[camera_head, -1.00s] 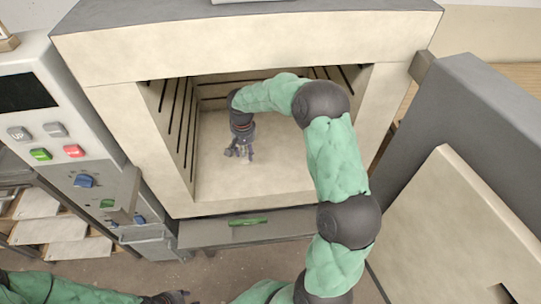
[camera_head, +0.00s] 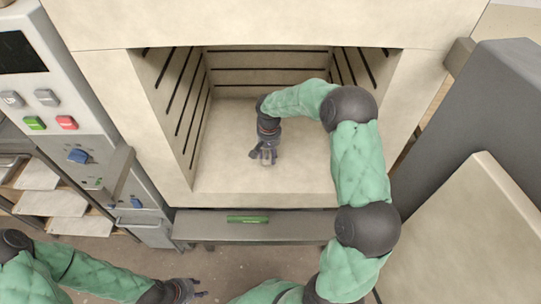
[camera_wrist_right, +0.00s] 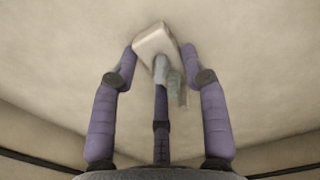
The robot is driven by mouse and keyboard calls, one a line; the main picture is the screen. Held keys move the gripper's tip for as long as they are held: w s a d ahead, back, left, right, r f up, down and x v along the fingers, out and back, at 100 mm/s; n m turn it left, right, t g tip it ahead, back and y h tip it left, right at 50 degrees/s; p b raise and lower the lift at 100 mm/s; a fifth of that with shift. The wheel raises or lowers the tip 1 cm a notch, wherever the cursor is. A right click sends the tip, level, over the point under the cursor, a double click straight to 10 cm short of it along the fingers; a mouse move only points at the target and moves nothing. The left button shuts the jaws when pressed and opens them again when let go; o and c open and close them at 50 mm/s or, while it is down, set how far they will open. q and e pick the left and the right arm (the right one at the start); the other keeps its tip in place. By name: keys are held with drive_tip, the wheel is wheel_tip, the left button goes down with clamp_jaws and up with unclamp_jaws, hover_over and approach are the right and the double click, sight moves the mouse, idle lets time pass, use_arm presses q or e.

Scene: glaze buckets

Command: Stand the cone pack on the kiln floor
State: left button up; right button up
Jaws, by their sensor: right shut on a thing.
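The cone pack is a pale block (camera_wrist_right: 150,38) with a whitish and a grey-green cone standing on it. In the right wrist view it sits at the fingertips, close to the pale kiln floor; I cannot tell whether it touches. My right gripper (camera_head: 265,158) is inside the open kiln, pointing down over the kiln floor (camera_head: 305,175), and its purple fingers are shut on the cone pack (camera_wrist_right: 160,68). In the head view the fingers mostly hide the pack. My left gripper (camera_head: 198,289) is outside at the bottom, empty, with its fingers apart.
The kiln's side walls (camera_head: 180,100) carry dark grooves close on both sides. A grey ledge (camera_head: 200,226) with a green strip (camera_head: 247,219) runs below the opening. The open door (camera_head: 470,225) stands at the right, a control panel (camera_head: 50,90) at the left. The kiln floor around the gripper is clear.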

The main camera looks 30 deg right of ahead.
drive_tip(key=shift+r, duration=0.1)
drive_tip(key=o, duration=1.2)
drive_tip(key=shift+f, duration=0.2)
drive_tip(key=shift+c, duration=0.2)
drive_tip(key=shift+r+p, duration=1.45)
drive_tip(key=shift+r, duration=2.5)
